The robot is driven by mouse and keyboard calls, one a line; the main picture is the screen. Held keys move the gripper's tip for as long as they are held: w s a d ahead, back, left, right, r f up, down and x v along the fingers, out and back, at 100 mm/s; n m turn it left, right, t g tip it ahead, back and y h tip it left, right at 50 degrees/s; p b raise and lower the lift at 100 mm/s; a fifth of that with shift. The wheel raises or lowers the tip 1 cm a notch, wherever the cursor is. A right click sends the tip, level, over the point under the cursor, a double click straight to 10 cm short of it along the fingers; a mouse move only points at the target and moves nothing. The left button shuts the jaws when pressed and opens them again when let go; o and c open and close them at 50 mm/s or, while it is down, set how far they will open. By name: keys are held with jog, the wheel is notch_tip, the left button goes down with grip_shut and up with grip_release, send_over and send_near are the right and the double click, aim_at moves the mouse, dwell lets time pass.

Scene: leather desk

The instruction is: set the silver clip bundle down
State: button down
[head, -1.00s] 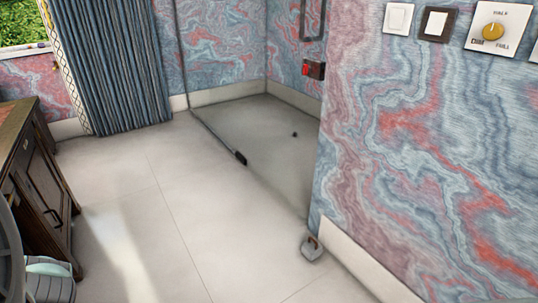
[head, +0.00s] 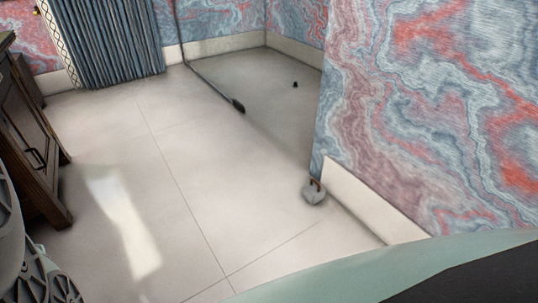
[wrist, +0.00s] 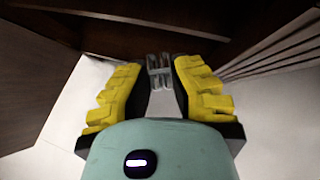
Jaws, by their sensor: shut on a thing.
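In the wrist view, my gripper (wrist: 154,82) has yellow-padded fingers closed around the silver clip bundle (wrist: 159,64). The bundle is a small cluster of silvery, partly see-through bars between the fingertips. It is held near dark brown wooden surfaces, and I cannot tell whether it touches any of them. The head view shows neither the fingers nor the bundle.
Dark wood panels (wrist: 190,14) close in around the gripper in the wrist view. The head view shows a wooden cabinet (head: 32,140) at left, a small grey object with a brown handle (head: 314,192) by the wall corner, and clear pale floor (head: 150,190) between.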

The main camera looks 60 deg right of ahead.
jog(key=a, duration=0.4)
jog(key=a+f+b, duration=0.1)
jog(key=a, duration=0.3)
jog(key=a+b, duration=0.1)
jog(key=a, duration=0.3)
jog(key=shift+a+f, duration=0.15)
jog(key=shift+a, duration=0.15)
jog(key=shift+a+f+b, duration=0.2)
jog(key=shift+a+b, duration=0.1)
jog(key=shift+b, duration=0.15)
notch_tip(320, 180, down, 3)
jog(key=shift+w+d+f+b, duration=0.1)
jog(key=shift+b, duration=1)
jog(key=c, duration=1)
grip_release()
jog(key=shift+f, duration=0.1)
jog(key=shift+r, duration=0.2)
